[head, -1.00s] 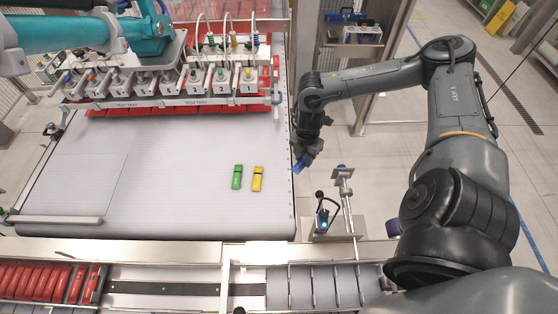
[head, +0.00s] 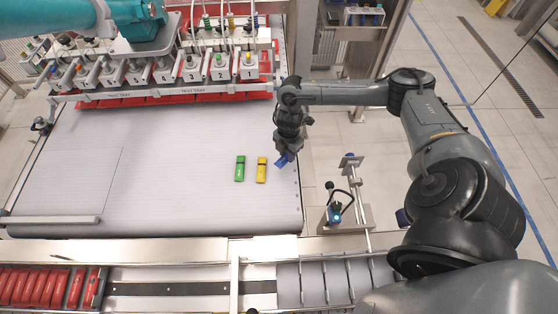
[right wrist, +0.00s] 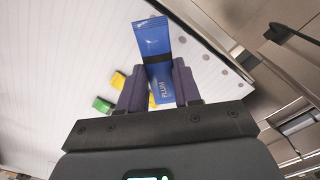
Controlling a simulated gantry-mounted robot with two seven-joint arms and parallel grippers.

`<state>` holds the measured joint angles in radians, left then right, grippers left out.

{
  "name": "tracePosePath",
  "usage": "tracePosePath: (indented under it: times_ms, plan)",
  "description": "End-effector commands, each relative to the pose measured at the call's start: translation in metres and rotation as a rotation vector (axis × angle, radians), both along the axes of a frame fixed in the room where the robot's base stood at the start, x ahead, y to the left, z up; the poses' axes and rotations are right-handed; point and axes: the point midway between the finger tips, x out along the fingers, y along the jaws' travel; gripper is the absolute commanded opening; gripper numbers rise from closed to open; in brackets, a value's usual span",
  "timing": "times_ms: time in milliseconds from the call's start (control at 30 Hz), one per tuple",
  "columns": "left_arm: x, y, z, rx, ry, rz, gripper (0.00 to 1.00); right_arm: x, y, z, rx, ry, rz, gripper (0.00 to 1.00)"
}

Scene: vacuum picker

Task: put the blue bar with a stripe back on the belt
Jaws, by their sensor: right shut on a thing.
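The blue bar (right wrist: 155,62) with a dark stripe and the word PLUM is held between the fingers of my right gripper (right wrist: 160,88) in the right wrist view. In the head view the blue bar (head: 282,160) hangs below my right gripper (head: 287,150), over the right side of the pale belt (head: 180,190). I cannot tell its exact height above the belt. A green bar (head: 240,168) and a yellow bar (head: 261,170) lie side by side on the belt, left of the gripper. My left gripper is not in view.
A teal vacuum picker (head: 145,40) with a row of numbered heads stands over the far part of the belt. A small stand with a blue-lit device (head: 337,212) is beside the belt's right edge. The near middle of the belt is clear.

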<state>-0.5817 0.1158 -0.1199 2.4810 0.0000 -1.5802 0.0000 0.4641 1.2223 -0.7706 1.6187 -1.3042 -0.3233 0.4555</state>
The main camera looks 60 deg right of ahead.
Motion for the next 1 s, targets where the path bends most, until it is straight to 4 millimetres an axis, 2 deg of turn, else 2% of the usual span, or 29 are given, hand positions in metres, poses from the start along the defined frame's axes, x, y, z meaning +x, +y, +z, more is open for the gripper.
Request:
tracePosePath:
  times_ms: [100,300,433,700,1000]
  plan:
    - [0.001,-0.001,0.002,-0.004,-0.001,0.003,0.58,0.015,0.009,-0.01,0.002,0.0,-0.001,0.0]
    - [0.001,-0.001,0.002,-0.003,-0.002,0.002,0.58,0.026,0.015,-0.018,0.0,0.002,0.001,0.0]
    - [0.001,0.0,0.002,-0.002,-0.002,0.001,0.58,0.026,0.015,-0.025,0.0,0.002,-0.001,0.0]
    - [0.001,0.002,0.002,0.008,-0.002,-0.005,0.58,0.026,0.015,-0.055,0.0,0.002,-0.001,0.0]
    - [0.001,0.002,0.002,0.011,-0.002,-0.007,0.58,0.026,0.015,-0.058,-0.001,0.001,0.001,0.0]
